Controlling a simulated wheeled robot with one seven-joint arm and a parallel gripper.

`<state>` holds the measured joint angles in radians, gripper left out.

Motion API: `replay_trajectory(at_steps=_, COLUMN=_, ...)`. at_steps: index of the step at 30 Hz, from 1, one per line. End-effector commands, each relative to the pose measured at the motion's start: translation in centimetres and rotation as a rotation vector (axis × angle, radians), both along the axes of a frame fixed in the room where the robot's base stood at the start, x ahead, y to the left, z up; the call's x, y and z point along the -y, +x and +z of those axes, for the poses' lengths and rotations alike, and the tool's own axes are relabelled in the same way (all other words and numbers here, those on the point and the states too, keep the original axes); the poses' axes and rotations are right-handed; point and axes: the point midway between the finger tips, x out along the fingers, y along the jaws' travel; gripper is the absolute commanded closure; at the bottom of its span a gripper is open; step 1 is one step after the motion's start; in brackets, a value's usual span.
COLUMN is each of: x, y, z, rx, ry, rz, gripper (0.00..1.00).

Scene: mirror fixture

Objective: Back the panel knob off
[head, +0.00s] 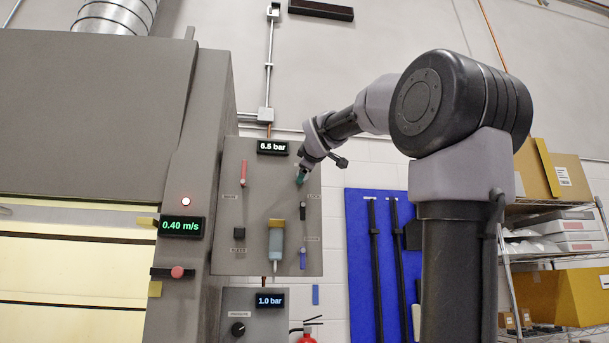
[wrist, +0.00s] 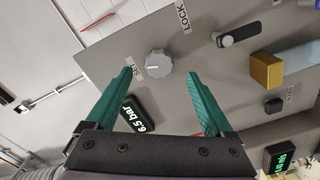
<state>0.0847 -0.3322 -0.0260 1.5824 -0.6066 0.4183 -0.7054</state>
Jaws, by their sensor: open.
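A round grey knob (wrist: 158,65) with ridged edges sits on the grey panel (wrist: 215,85) in the wrist view. It has a pale pointer line and lies between a small label on its left and the LOCK label. My gripper (head: 300,178) is at the panel's upper right in the head view, where it hides the knob. Its green fingers are spread and empty. In the wrist view their tips lie to the left and right of the knob, with space on both sides. I cannot tell how far the tips are from the panel face.
The panel also bears a 6.5 bar display (head: 273,147), a red-handled lever (head: 243,174), a yellow-topped cylinder (head: 277,240) and a black handle (wrist: 238,37) close to the knob. A lower panel has a black knob (head: 238,329). Shelves (head: 555,208) stand at the right.

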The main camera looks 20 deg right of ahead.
Motion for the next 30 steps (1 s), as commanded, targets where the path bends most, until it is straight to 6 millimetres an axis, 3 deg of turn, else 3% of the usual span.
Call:
replay_trajectory(at_steps=6, x=-1.2, y=-4.1, z=0.0, rx=0.001, ry=0.001, rz=0.0, gripper=0.14)
replay_trajectory(at_steps=12, x=-1.6, y=-5.8, z=-0.1, rx=-0.001, ry=0.0, rz=0.0, gripper=0.14)
replay_trajectory(at_steps=30, x=-1.7, y=-6.0, z=-0.1, rx=-0.002, ry=0.002, rz=-0.001, gripper=0.14)
